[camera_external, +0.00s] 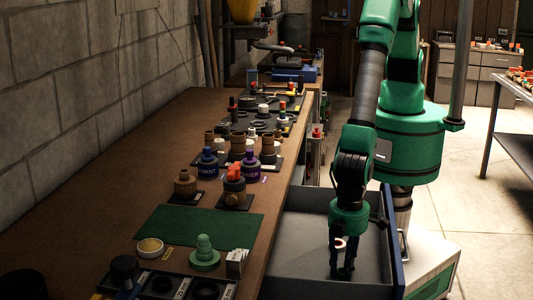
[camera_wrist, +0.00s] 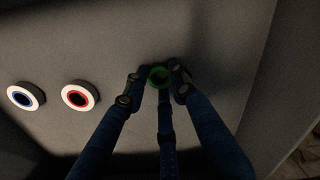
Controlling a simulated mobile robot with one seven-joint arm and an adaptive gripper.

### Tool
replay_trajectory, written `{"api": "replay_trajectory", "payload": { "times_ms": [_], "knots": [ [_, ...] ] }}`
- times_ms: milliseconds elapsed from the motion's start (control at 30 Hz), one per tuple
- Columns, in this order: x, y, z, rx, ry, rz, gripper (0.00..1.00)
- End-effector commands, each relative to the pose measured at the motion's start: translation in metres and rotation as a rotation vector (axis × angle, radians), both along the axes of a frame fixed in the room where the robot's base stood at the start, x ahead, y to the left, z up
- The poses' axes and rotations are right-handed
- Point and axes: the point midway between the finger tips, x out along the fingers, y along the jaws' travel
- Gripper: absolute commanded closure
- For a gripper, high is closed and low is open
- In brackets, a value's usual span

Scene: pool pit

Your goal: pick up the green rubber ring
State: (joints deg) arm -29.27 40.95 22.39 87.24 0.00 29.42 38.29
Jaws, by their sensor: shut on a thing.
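The green rubber ring (camera_wrist: 159,76) shows in the wrist view as a green circle with a dark centre, right at my fingertips. My gripper (camera_wrist: 158,84) is shut on it, with dark fingers on its left and right sides and one below it. In the external view my gripper (camera_external: 343,268) points down inside the open grey drawer (camera_external: 296,262). The green ring cannot be made out there. Whether the ring touches the drawer floor is hard to tell.
In the wrist view a white roll with a blue inner ring (camera_wrist: 26,96) and a white roll with a red inner ring (camera_wrist: 80,95) lie left of my fingers. The drawer walls surround my gripper. The crowded wooden bench (camera_external: 120,160) stands left of the drawer.

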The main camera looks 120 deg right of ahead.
Motion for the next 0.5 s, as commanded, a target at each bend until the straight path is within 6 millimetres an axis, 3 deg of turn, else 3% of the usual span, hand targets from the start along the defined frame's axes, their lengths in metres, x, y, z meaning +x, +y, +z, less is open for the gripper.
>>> {"api": "replay_trajectory", "payload": {
  "times_ms": [267,433,500],
  "knots": [
    [0.001,0.000,0.016,0.001,-0.001,0.000,0.85],
    [0.000,0.000,0.040,0.001,-0.001,0.000,0.85],
    [-0.012,-0.006,0.037,-0.001,0.001,0.000,0.85]
  ]
}}
